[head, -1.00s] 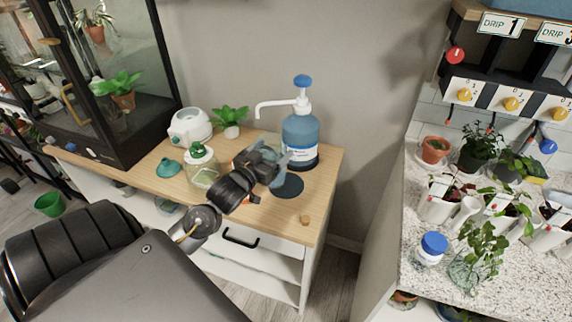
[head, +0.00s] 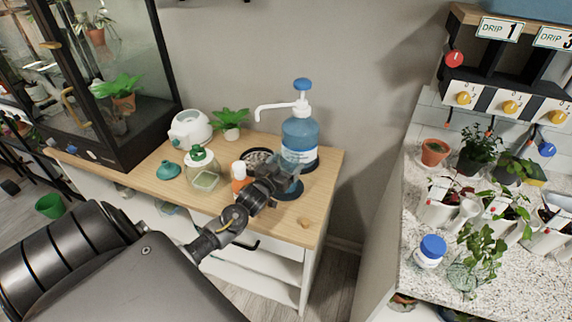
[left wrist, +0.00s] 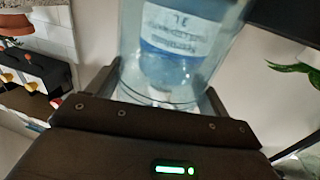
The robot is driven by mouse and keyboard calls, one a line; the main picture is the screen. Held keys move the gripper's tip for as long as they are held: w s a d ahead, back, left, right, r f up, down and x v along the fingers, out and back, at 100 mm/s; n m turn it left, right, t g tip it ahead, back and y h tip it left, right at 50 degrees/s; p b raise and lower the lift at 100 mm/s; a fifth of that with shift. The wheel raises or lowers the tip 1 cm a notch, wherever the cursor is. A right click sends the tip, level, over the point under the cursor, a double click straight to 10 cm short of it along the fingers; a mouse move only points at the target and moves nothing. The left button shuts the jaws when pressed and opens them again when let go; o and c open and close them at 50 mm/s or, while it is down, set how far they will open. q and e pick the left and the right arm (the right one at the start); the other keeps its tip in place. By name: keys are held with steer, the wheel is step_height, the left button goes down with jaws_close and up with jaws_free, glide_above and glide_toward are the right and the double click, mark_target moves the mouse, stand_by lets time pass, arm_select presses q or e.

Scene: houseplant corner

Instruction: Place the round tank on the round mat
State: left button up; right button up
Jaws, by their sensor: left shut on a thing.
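The round tank is clear and shows between my left gripper's fingers in the left wrist view (left wrist: 170,98). My left gripper (head: 280,183) is shut on it at the right part of the wooden cabinet top. In the head view the tank (head: 292,176) is small and partly hidden by the gripper. The round mat (head: 290,196) is a dark disc under the gripper and tank, partly covered by them. The tank is over the mat; I cannot tell whether it touches it. My right gripper is not in view.
A blue pump bottle (head: 299,138) stands just behind the tank. A small tan piece (head: 305,222) lies near the front right edge.

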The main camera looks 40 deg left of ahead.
arm_select(q)
steer(key=shift+f, duration=0.1)
steer(key=o, duration=1.3)
steer(key=shift+f, duration=0.1)
steer(key=shift+o, duration=0.2)
steer(key=shift+s, duration=0.15)
steer(key=s+d+b, duration=0.1)
steer(key=s, duration=1)
steer(key=shift+s+d, duration=0.35)
steer(key=shift+s, duration=0.05)
